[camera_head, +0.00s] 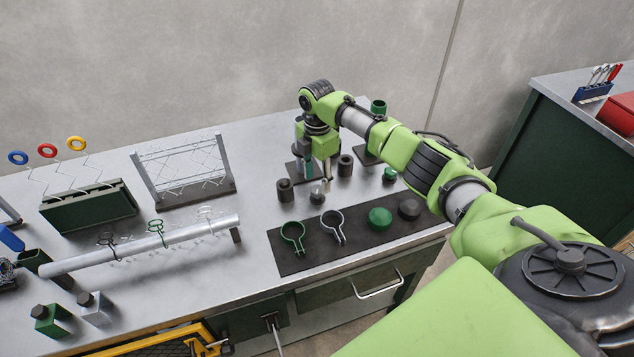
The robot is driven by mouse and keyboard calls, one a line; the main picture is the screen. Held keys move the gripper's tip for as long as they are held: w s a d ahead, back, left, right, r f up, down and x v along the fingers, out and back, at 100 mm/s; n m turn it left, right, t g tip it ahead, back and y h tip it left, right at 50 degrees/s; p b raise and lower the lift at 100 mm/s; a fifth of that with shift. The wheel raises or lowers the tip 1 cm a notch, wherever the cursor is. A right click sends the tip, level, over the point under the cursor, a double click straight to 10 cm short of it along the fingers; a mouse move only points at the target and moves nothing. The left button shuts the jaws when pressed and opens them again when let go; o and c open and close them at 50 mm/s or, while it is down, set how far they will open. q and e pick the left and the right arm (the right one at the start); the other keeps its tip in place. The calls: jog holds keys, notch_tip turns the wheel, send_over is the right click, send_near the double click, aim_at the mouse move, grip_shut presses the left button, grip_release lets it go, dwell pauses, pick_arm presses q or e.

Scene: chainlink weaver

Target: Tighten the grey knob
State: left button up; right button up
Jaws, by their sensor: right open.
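My right gripper (318,165) is over the back of the grey workbench (215,275), pointing down with its jaws open, among several short posts. Just below its fingers is a small silver-grey piece with a rounded foot (316,196), which may be the grey knob; at this size I cannot tell whether the fingers touch it. A dark post (285,190) stands to its left and another dark post (345,166) to its right. My left gripper is not in view.
A dark mat (350,262) at the front holds a green clamp (292,234), a grey clamp (333,224), a green cap (380,218) and a dark cap (409,209). A long pipe (140,246) and wire-mesh rack (184,170) stand left. My right arm spans the right side.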

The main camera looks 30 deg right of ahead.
aim_at(318, 189)
notch_tip(318, 189, down, 2)
jog(key=shift+s+f, duration=0.1)
jog(key=shift+s, duration=0.05)
jog(key=shift+f, duration=0.55)
jog(key=c, duration=1.1)
pick_arm(q)
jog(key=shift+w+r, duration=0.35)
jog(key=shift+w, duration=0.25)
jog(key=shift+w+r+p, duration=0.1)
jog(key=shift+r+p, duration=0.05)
jog(key=shift+p, duration=0.2)
pick_arm(e)
jog(key=shift+m, duration=0.3)
